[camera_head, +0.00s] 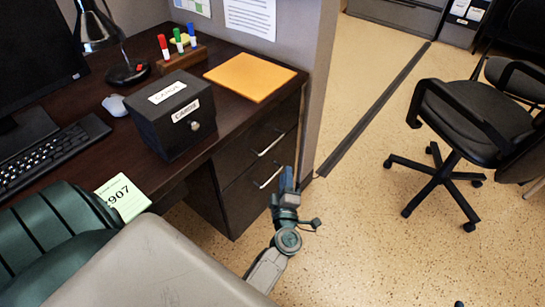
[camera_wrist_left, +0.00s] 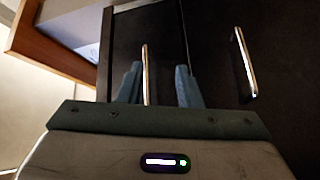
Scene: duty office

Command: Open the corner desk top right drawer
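The corner desk (camera_head: 140,45) has a dark pedestal with two drawers, both appearing shut. The top right drawer (camera_head: 258,135) has a silver bar handle (camera_head: 270,145); the lower drawer (camera_head: 250,190) has another below it. My left gripper (camera_head: 287,180) is in front of the pedestal's right side. In the left wrist view its two blue fingers (camera_wrist_left: 158,85) are apart, with the top drawer's handle (camera_wrist_left: 146,75) showing between them; I cannot tell whether they touch it. The lower handle (camera_wrist_left: 246,62) is outside the fingers.
A black box (camera_head: 172,113), an orange folder (camera_head: 249,77) and a marker holder (camera_head: 181,57) are on the desk. A green chair (camera_head: 50,235) is at lower left. A grey partition (camera_head: 318,90) borders the pedestal.

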